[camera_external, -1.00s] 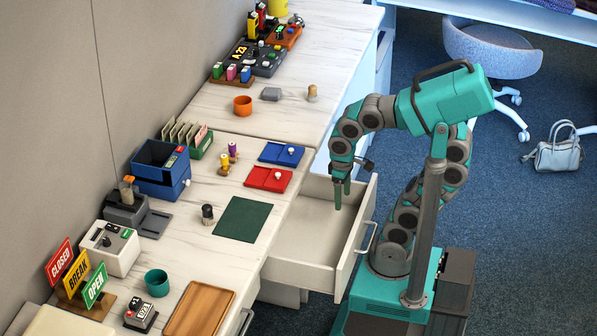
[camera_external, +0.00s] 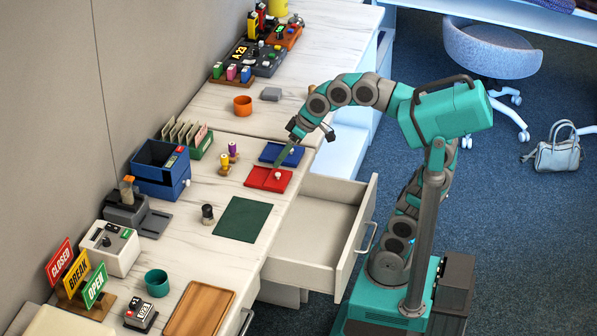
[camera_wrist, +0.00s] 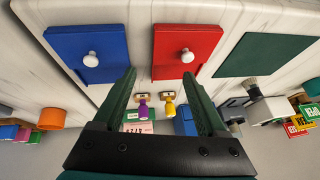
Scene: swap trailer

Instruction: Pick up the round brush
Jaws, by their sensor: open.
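A small upright dark piece with a paler band (camera_external: 207,213) stands on the counter just left of the green mat. In the wrist view it looks like a brush with grey bristles (camera_wrist: 250,87), right of my right finger, and I take it for the round brush.
The red tray (camera_external: 257,179) and blue tray (camera_external: 271,152) each have a white knob. The green mat (camera_external: 242,219) lies flat and bare. Purple (camera_external: 232,150) and yellow (camera_external: 224,167) stamps stand near the card box (camera_external: 200,146). An open, empty drawer (camera_external: 318,246) juts out in front.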

